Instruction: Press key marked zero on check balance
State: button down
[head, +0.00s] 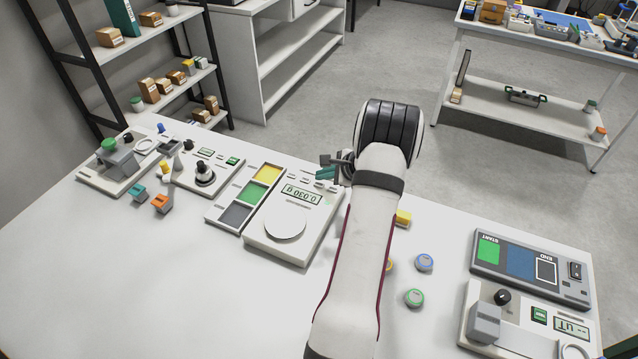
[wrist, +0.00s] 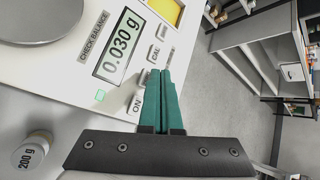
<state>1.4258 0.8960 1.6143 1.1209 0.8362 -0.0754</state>
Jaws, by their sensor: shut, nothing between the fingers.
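The check balance (head: 264,236) stands on the white table, with its round pan (head: 286,223) bare. Its display (wrist: 121,45) reads 0.030 g in the wrist view. A row of keys runs beside the display; the ON key (wrist: 137,102) and the CAL key (wrist: 153,53) show. I cannot make out a key marked zero; my fingers cover part of the row. My gripper (wrist: 160,72) is shut and empty, its teal fingertips over the key row between ON and CAL. It also shows in the head view (head: 325,173). I cannot tell whether the tips touch a key.
A white 200 g weight (wrist: 33,152) stands near the balance. A panel of grey, green and yellow fields (head: 239,216) lies along the balance's left side. Several small round weights, including a blue-topped one (head: 424,262), stand right of my arm. The table's front left is clear.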

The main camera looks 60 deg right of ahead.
aim_at(323, 185)
dwell(0.3)
jog(key=shift+f, duration=0.45)
jog(key=shift+f, duration=0.35)
dwell(0.4)
jog(key=shift+r, duration=0.8)
jog(key=shift+r, duration=0.1)
jog(key=shift+r, duration=2.4)
